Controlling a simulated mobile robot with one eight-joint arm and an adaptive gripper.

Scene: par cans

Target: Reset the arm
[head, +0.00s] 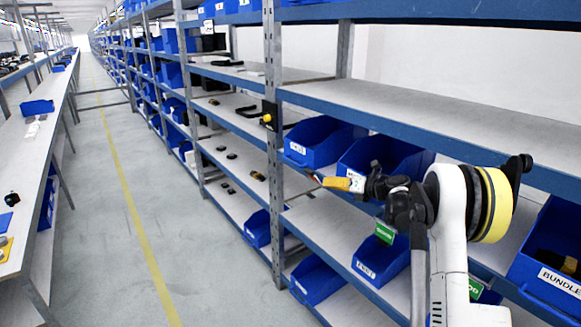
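My white arm with black and yellow rings reaches up at the right in the head view. My gripper (322,181) points left from it, in front of the blue bins on the middle shelf. A short yellow and white part with a reddish tip shows at its end. I cannot tell whether that part belongs to the gripper or is something held. The fingers are too small to tell open from shut.
Blue bins (316,140) stand on the grey shelf rack (271,120) close to my arm. A bin labelled BUNDLE (550,265) is at the far right. A long table (30,150) runs along the left. The aisle floor (110,200) between is clear.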

